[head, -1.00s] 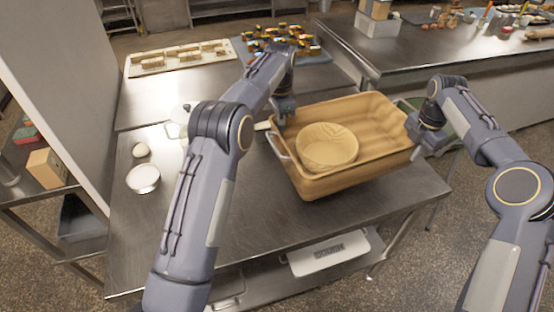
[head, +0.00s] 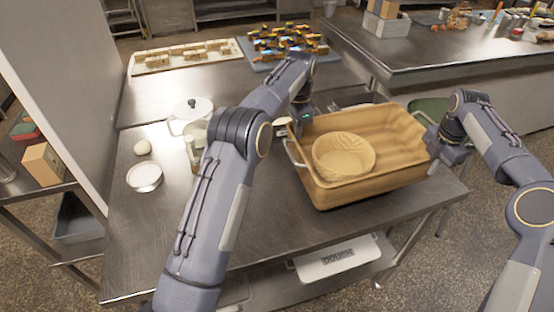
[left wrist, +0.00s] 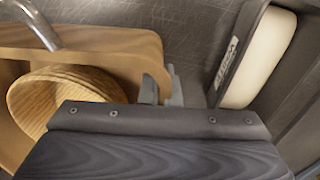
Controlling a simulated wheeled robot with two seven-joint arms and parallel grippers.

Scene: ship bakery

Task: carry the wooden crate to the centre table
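The wooden crate (head: 345,192), with a metal handle at its left end, is held between my two grippers over the right part of the near steel table. A round ribbed basket (head: 343,157) sits inside it. My left gripper (head: 296,128) is at the crate's left end near the far corner. In the left wrist view its fingers (left wrist: 162,88) straddle the edge of the crate wall (left wrist: 100,42), beside the basket. My right gripper (head: 436,150) is at the crate's right end; its fingertips are mostly hidden. I cannot tell how high the crate is above the table.
The near table (head: 150,240) also holds a white pot (head: 190,112), an egg (head: 142,147) and a bowl of white stuff (head: 144,177). A tray of pastries (head: 180,56) and a blue tray (head: 262,62) lie behind. Another counter (head: 420,60) stands at the back right.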

